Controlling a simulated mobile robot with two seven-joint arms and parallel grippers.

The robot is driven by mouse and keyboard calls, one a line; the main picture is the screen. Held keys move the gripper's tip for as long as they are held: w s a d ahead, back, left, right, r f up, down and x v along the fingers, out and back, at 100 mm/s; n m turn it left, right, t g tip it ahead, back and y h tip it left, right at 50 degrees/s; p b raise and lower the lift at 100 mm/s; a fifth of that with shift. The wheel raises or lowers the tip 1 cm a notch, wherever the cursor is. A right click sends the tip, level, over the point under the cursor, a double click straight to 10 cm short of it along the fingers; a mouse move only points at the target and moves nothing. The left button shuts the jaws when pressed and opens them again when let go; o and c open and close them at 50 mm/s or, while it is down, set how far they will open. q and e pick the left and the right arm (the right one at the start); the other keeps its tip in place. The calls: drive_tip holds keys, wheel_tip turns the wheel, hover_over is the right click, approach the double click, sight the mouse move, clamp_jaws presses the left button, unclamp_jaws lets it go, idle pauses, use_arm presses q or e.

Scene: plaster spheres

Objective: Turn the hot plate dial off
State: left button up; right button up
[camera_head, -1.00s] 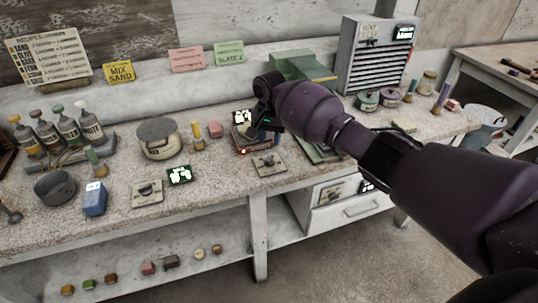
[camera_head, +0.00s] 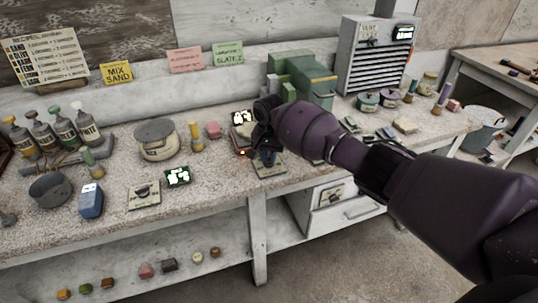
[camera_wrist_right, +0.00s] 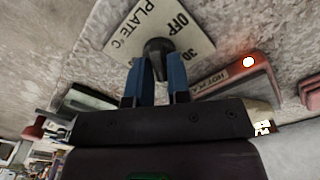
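The hot plate dial (camera_wrist_right: 158,46) is a dark knob on a pale panel (camera_wrist_right: 128,45) lettered "PLATE °C", "OFF" and "30". In the head view the panel (camera_head: 271,173) lies near the bench's front edge, its knob hidden by my right gripper (camera_head: 267,157). In the right wrist view the blue fingers of my right gripper (camera_wrist_right: 159,62) straddle the knob, tips at its level. I cannot tell if they press on it. The hot plate (camera_wrist_right: 225,80) shows a glowing red light beside the panel. My left gripper is out of view.
A second dial panel (camera_head: 144,195) and a green-lit display (camera_head: 178,176) lie to the left. A lidded pot (camera_head: 157,140) and yellow-topped bottle (camera_head: 196,138) stand behind. Green blocks (camera_head: 300,75) and a grey vented cabinet (camera_head: 375,60) stand at the back right.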

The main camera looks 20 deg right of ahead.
clamp_jaws()
